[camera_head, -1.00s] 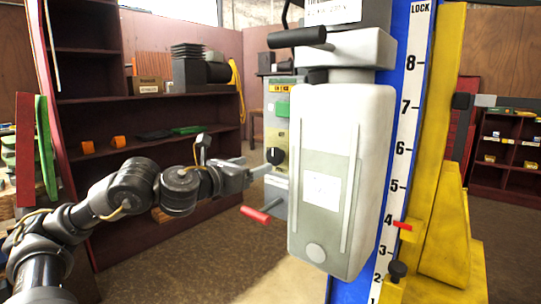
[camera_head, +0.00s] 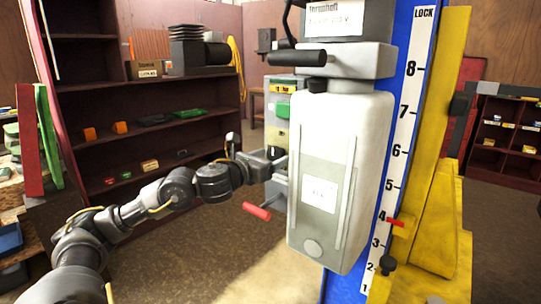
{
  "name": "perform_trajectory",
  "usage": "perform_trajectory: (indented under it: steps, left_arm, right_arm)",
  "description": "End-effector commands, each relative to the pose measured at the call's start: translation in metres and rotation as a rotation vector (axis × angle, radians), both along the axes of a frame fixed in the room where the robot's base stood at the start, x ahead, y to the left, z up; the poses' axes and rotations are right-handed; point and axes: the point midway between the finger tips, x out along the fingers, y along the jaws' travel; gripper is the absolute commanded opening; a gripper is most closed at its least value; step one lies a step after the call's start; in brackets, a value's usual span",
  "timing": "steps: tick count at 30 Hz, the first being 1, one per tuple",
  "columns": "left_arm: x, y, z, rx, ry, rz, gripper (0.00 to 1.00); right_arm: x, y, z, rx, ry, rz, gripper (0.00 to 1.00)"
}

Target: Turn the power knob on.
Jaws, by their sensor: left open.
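The power knob (camera_head: 274,152) is a small dark knob on the front of the grey control box (camera_head: 283,120), left of the big white housing. The box carries a yellow label and a green button (camera_head: 283,109) above the knob. My left gripper (camera_head: 278,166) is open at the knob's level, its fingers pointing right toward the box. It partly covers the knob, and I cannot tell whether it touches it. The knob's setting is too small to read. My right gripper is out of view.
The large white housing (camera_head: 338,180) stands close to the right of the box. A red-handled lever (camera_head: 257,211) sticks out below my gripper. Behind are a blue column with a number scale (camera_head: 402,150), a yellow frame (camera_head: 432,220) and a dark red shelf (camera_head: 150,110).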

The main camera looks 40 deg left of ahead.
Motion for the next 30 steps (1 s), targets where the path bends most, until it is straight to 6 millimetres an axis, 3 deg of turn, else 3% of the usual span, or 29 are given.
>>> perform_trajectory:
  steps: [8, 18, 30]
  left_arm:
    - [0.0007, -0.0004, -0.0004, 0.0, 0.0, -0.001, 0.69]
    - [0.0007, -0.0062, 0.001, -0.002, -0.003, -0.004, 0.26]
    - [0.0006, -0.0007, -0.0005, -0.093, -0.002, -0.002, 0.26]
  right_arm:
    - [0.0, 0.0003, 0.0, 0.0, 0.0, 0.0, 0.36]
    - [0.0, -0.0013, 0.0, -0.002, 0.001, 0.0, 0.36]
    - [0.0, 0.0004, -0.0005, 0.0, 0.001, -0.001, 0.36]
